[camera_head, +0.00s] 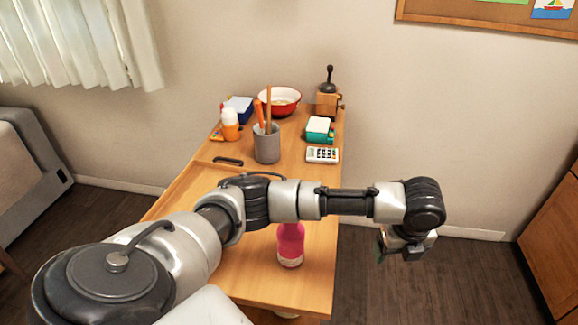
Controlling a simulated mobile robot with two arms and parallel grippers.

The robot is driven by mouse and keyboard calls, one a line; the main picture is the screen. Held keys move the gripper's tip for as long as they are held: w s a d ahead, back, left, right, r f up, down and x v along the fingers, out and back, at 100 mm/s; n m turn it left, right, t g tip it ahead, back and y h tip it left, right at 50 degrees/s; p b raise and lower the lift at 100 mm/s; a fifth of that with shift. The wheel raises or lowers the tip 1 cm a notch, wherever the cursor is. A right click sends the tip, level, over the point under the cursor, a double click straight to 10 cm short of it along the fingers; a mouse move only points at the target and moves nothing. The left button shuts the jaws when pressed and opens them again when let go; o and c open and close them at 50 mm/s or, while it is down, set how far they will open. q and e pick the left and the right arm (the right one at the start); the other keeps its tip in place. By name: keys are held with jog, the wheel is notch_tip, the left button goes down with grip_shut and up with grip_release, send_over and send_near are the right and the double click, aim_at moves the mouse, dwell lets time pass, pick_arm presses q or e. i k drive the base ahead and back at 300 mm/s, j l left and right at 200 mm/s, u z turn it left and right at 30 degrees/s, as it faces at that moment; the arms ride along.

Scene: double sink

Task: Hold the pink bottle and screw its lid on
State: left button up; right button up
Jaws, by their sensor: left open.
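The pink bottle (290,246) stands upright on the near part of the wooden table. My left arm passes in front of its top, so its neck is hidden and I cannot tell whether a lid is on it. I see no loose lid. My left gripper (394,256) hangs at the far end of my arm, right of the bottle and apart from it, past the table's right edge in the picture. It is open, and I see nothing in it. My right gripper is not in view.
On the table (250,278) stand a grey cup (266,148) with utensils, a white calculator (322,154), an orange-and-white bottle (230,124), a red bowl (279,101) and a coffee grinder (327,102). The table around the pink bottle is clear.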

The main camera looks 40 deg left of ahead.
aim_at(291, 237)
jog(key=i+j, duration=0.1)
jog(key=j, duration=0.65)
jog(key=i+j, duration=0.1)
jog(key=j, duration=0.6)
